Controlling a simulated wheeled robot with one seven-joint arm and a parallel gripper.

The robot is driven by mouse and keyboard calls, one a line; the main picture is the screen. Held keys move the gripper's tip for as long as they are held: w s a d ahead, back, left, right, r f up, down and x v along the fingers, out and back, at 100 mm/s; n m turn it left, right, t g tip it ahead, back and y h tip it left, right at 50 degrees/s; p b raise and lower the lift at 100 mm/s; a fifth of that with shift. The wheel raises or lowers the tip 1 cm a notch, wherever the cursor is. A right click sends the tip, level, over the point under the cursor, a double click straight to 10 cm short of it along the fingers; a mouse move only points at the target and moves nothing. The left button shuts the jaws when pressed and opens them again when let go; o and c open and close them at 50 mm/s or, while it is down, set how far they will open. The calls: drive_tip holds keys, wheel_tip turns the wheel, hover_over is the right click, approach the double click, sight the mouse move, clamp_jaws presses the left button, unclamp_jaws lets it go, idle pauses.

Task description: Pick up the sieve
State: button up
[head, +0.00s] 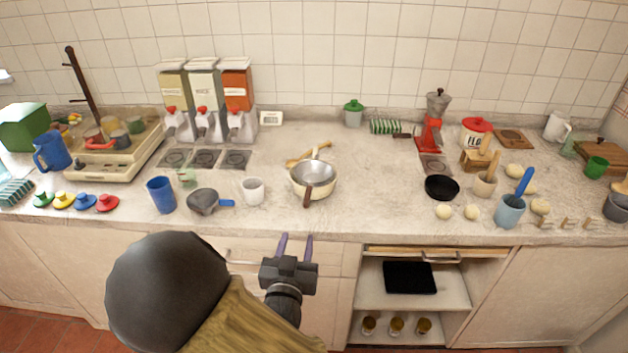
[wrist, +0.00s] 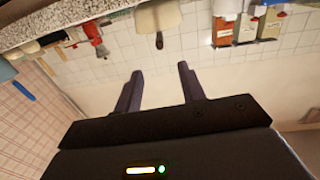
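What looks like the sieve (head: 314,173) is a round metallic bowl shape with a brown handle. It rests in the mouth of a cream bowl (head: 325,192) on the counter, its handle pointing toward the front edge. My gripper (head: 295,243) is in front of the counter's front edge, apart from the sieve and slightly left of its handle in the head view. Its two dark fingers are spread and empty. In the wrist view my gripper (wrist: 159,72) is open, with the brown handle (wrist: 159,41) beyond the fingertips; the sieve's mesh cannot be made out there.
A white cup (head: 252,191) and a grey pan with a blue handle (head: 204,202) stand left of the bowl. A wooden tool (head: 308,154) lies behind it. A black dish (head: 441,187) is to the right, with clear counter between. Drawers and open shelves are below.

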sight(304, 207)
drive_tip(key=w, duration=0.4)
drive_tip(key=w+p, duration=0.1)
drive_tip(key=w, duration=0.3)
drive_tip(key=w+d+p, duration=0.1)
drive_tip(key=w, duration=0.3)
drive_tip(key=shift+d, duration=0.1)
drive_tip(key=w, duration=0.1)
drive_tip(key=w+p, duration=0.1)
drive_tip(key=w, duration=0.3)
drive_tip(key=shift+d+r, duration=0.3)
drive_tip(key=shift+d, duration=0.1)
clamp_jaws()
